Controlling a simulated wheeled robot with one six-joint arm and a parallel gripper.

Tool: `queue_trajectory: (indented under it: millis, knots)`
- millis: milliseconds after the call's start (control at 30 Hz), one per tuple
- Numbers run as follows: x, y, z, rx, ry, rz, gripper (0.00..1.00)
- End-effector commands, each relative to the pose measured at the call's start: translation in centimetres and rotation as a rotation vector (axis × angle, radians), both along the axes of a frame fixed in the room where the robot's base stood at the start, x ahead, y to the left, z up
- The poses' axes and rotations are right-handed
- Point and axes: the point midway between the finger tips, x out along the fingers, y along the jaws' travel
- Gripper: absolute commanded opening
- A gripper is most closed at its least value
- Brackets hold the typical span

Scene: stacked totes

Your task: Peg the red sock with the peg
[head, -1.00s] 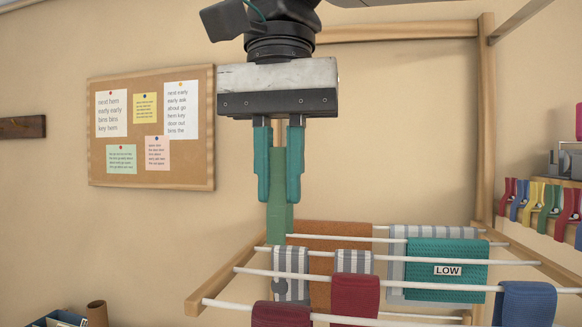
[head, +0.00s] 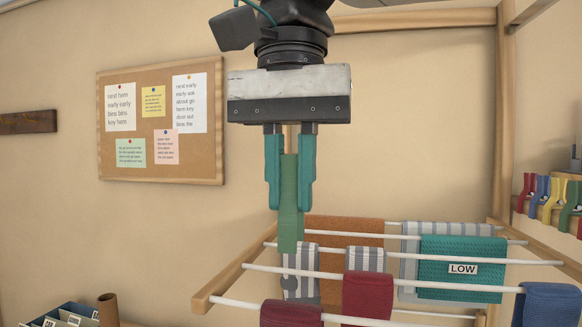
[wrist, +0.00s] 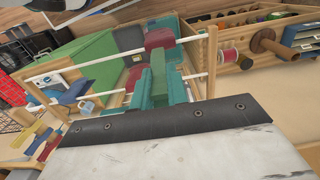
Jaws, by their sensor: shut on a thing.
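My gripper (head: 289,200) has two teal fingers shut on a green peg (head: 289,228), which points down. The peg also shows between the fingers in the wrist view (wrist: 158,72). In the head view its lower end overlaps the back rods and the top of a striped sock; I cannot tell if it touches anything. Two dark red cloths hang over the front rods: one dark red sock (head: 291,315) at the lower left, and a brighter red one (head: 367,298) to its right. Both are below the peg in the picture. Neither shows a peg on it.
The wooden drying rack (head: 232,277) also holds striped socks (head: 300,272), an orange cloth (head: 345,226), a teal cloth (head: 440,250) labelled LOW and a blue cloth (head: 548,305). Several coloured pegs (head: 550,200) hang at the right. A cork board (head: 160,178) is on the wall.

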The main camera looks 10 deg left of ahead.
Motion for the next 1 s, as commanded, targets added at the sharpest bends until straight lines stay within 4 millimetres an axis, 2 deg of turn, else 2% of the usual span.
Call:
queue_trajectory:
  millis: [1000]
  knots:
    - [0.0,0.0,-5.1,-0.001,0.0,0.0,0.0]
